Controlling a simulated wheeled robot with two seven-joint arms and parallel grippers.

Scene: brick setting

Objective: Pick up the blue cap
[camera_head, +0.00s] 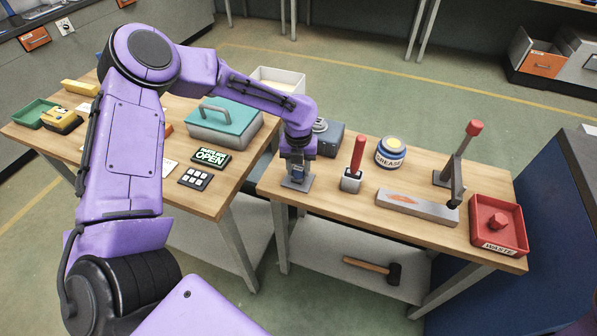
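My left gripper (297,172) reaches down over the left end of the right-hand wooden table (345,215). Its fingers are at a small grey block (296,183) on the table. Whether they are open or shut is too small to tell, and so is whether they touch the block. I cannot make out a separate blue cap for certain. A small bluish-grey patch shows between the fingers. A blue-banded grease tin (390,152) stands further right on the table. My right gripper is not in view.
Close behind the gripper stands a grey-blue box (326,138). To the right are a red-handled tool (357,152) in a block, a grey slab (417,206), a lever with a red knob (474,128) and a red waste tray (499,247). A teal-lidded box (226,121) is on the left table.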

